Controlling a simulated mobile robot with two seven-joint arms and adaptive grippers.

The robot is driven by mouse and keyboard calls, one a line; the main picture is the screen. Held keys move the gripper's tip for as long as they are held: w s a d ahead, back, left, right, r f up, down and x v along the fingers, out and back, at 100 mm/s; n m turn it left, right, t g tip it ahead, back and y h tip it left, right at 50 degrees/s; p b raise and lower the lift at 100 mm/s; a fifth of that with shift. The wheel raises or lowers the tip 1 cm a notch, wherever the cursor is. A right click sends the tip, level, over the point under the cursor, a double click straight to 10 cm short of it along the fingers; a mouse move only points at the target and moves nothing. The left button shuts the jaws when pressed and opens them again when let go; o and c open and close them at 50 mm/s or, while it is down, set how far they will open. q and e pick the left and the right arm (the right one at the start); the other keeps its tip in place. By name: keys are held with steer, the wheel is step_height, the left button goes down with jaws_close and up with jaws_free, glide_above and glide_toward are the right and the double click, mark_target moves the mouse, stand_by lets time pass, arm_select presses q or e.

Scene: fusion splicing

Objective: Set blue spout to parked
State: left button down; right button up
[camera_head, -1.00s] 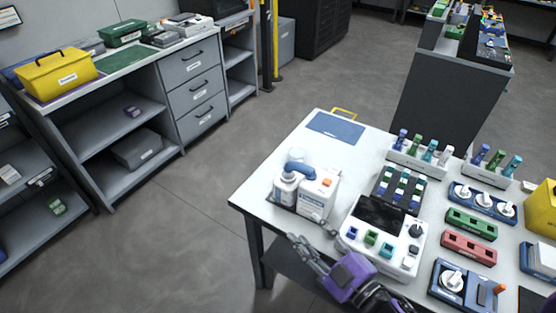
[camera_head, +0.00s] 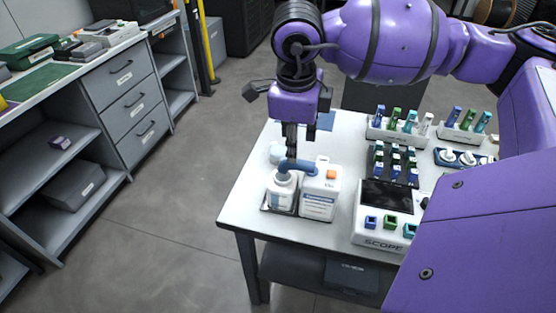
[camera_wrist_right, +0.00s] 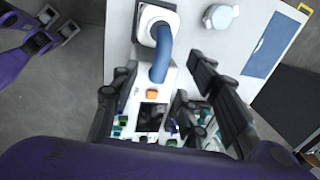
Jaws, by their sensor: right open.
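The blue spout (camera_head: 298,166) sits on top of a white pump bottle (camera_head: 281,192) and points right, towards a white container (camera_head: 320,195) with an orange cap. In the right wrist view the spout (camera_wrist_right: 160,55) runs down from the bottle top towards the orange cap (camera_wrist_right: 152,94). My right gripper (camera_head: 291,150) points down just above the spout. In the right wrist view its open fingers (camera_wrist_right: 158,88) stand either side of the spout's free end; I cannot tell whether they touch it. My left gripper (camera_wrist_right: 58,22) shows only in the right wrist view, open and empty, off the table edge.
A white splicing unit (camera_head: 384,212) stands right of the containers. Racks of coloured holders (camera_head: 398,128) stand behind it. A round white item (camera_wrist_right: 221,17) lies behind the bottle. My right arm hides the table's right side.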

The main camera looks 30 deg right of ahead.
mark_target(298, 167)
steer(key=f, duration=0.2)
steer(key=d+f, duration=0.1)
steer(key=f, duration=0.2)
steer(key=w+f, duration=0.1)
steer(key=f, duration=0.1)
steer(key=shift+d+f, duration=0.15)
steer(key=shift+d, duration=0.1)
steer(key=shift+c, duration=0.2)
jaws_close()
steer(key=shift+s, duration=0.1)
